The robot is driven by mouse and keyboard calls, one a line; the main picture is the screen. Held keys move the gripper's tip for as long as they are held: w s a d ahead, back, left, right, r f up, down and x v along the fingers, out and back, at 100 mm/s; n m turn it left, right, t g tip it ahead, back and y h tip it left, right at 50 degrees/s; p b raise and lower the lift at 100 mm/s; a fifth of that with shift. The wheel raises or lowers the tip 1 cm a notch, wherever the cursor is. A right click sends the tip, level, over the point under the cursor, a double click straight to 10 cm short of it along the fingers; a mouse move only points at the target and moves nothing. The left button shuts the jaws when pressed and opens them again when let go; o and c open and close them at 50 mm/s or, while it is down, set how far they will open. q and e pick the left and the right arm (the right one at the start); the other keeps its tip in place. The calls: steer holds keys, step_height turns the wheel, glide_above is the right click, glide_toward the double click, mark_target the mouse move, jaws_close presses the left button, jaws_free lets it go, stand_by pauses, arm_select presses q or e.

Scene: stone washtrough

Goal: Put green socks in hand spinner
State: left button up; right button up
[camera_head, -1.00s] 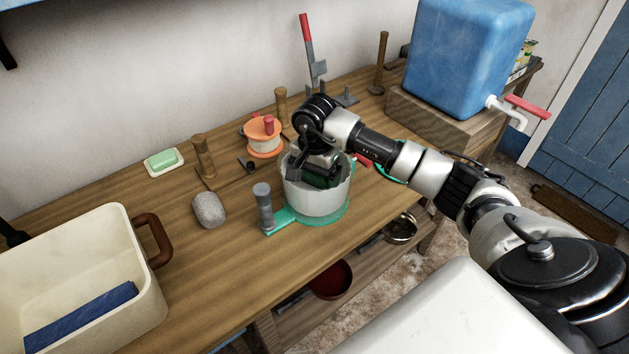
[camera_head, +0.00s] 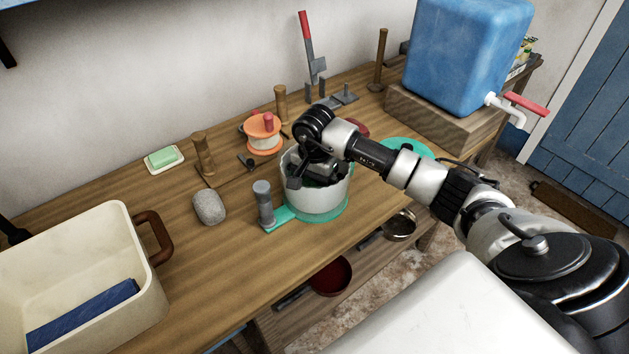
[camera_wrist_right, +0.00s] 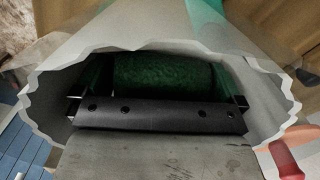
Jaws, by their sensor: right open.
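The hand spinner (camera_head: 318,202) is a pale, see-through tub on a teal base, with a grey-knobbed handle at its front left. It stands on the wooden bench. My right gripper (camera_head: 315,178) reaches down inside the tub and is open. In the right wrist view, the green socks (camera_wrist_right: 165,78) form a dark green roll inside the tub, between my open fingers. The tub's jagged-looking pale wall surrounds them there. In the head view, my gripper and the tub wall mostly hide the socks. My left gripper is not in view.
A cream basin (camera_head: 130,240) with a blue cloth (camera_head: 85,312) stands at left. A grey stone (camera_head: 208,207), green soap (camera_head: 163,158) and an orange spool (camera_head: 263,132) lie around the spinner. A teal round piece (camera_head: 407,148) lies behind my arm. A blue water tank (camera_head: 465,55) stands at back right.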

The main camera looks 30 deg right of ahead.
step_height(320, 180, up, 12)
steer(key=shift+b, duration=0.9)
stand_by(0.7)
